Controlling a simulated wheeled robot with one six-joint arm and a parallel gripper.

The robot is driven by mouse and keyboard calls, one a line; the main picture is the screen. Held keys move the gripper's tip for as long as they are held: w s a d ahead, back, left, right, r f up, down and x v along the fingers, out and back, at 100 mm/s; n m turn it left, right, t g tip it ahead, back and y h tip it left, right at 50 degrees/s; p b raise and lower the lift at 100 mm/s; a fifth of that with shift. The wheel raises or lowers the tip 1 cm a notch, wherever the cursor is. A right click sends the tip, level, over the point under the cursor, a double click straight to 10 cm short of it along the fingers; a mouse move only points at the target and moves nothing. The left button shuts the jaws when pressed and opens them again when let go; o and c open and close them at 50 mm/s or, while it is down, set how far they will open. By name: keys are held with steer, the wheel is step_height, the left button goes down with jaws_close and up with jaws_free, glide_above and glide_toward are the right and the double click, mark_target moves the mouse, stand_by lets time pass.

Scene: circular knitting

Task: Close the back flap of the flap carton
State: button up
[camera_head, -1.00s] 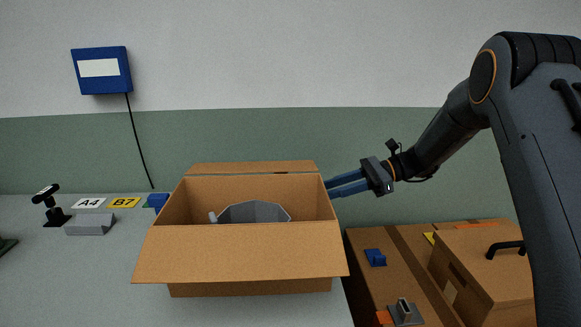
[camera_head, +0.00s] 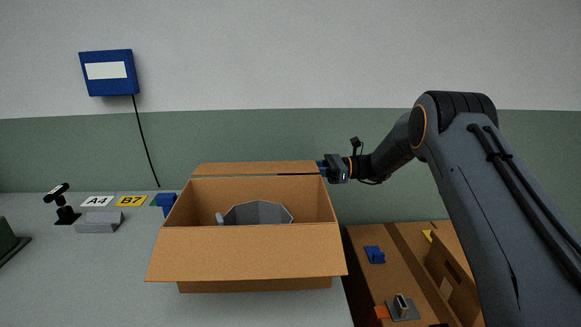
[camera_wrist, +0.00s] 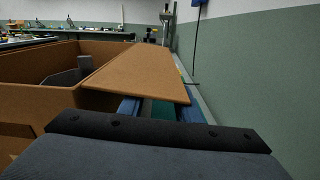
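The brown flap carton (camera_head: 255,258) stands on the grey table with its top open. Its back flap (camera_head: 256,168) sticks outward at the far side; the wrist view shows it as a broad panel (camera_wrist: 140,70) leaning away from the opening. The front flap hangs out toward me. My gripper (camera_head: 322,168) is at the right end of the back flap. In the wrist view its two blue fingers (camera_wrist: 157,110) are apart, with a gap between them, and run beneath the flap, which hides their tips. I cannot tell whether they touch it.
A grey faceted part (camera_head: 258,212) sits inside the carton. A blue block (camera_head: 166,202) and a grey block (camera_head: 99,222) are to the left. A brown open box (camera_head: 455,285) and small parts are at the right. The wall rises behind.

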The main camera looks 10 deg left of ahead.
steer(key=shift+x, duration=0.8)
jaws_close()
steer(key=shift+n, duration=0.3)
